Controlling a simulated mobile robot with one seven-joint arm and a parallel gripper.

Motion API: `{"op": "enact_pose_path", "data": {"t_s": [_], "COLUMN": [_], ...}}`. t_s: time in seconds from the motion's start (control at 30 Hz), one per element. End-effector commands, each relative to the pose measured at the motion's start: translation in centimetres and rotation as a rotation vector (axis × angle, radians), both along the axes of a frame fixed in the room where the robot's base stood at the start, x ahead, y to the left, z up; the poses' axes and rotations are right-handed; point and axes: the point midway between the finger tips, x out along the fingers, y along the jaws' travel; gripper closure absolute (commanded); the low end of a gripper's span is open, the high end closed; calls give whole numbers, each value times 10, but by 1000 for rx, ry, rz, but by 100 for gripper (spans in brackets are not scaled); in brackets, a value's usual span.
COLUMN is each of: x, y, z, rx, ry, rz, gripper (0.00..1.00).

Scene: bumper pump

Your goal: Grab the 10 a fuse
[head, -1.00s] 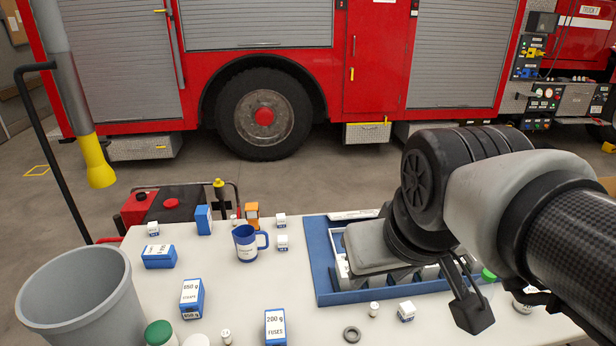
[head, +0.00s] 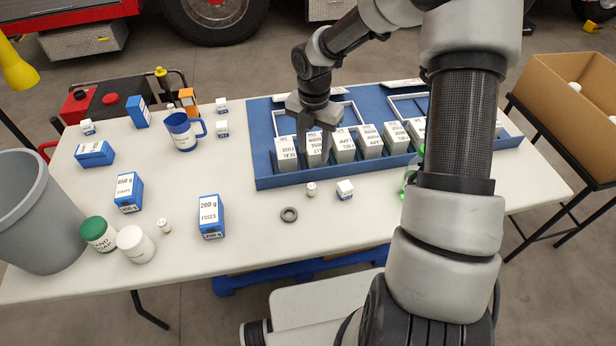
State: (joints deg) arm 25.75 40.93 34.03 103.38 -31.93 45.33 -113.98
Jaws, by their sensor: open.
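My gripper (head: 316,143) is open and points down over the left end of the row of labelled bins (head: 343,147) in the tray. Its fingers hide part of the bins there, and I see nothing held.
The blue tray (head: 263,170) fills the table's back right. A small white box (head: 345,190), a black ring (head: 289,214) and a blue fuses box (head: 210,216) stand in front. A blue mug (head: 183,133) is behind.

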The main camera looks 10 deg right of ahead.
Motion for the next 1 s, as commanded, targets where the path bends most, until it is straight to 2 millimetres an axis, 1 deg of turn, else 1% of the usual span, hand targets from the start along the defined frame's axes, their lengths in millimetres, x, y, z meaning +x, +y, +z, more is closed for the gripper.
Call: {"op": "enact_pose_path", "data": {"t_s": [0.17, 0.5, 0.6, 0.7, 0.87, 1.0], "x": [1, 1, 1, 2, 2, 3], "y": [2, 2, 2, 2, 2, 3], "z": [-26, -99, -115, -125, -133, -154], "rx": [13, 11, 11, 10, 11, 11], "ry": [8, 9, 7, 6, 5, 8], "rz": [39, 37, 36, 36, 35, 36], "gripper": [58, 58, 58, 58, 58, 58]}}
